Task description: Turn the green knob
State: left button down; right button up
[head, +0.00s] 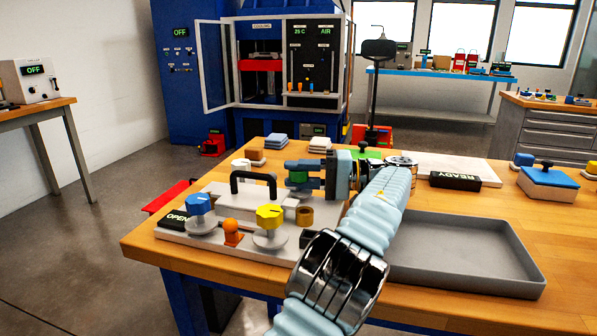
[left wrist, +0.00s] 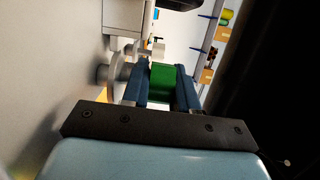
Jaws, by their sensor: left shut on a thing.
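The green knob (head: 297,177) stands at the back right of a pale fixture (head: 215,245) on the wooden bench, partly hidden by my fingers. My left gripper (head: 296,173) reaches it from the right and is shut on it, one finger on each side. In the left wrist view the green knob (left wrist: 164,82) sits between the two blue fingers of the left gripper (left wrist: 163,88). The knob's pointer mark is not visible. My right gripper is not in view.
A display (head: 176,219) reads OPEN. An empty grey tray (head: 470,250) lies to the right, near a READY box (head: 455,180).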

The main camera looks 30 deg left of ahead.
pick_arm(q)
jog(key=shift+g, duration=0.3)
jog(key=c, duration=1.2)
grip_release()
jog(key=shift+c, duration=0.2)
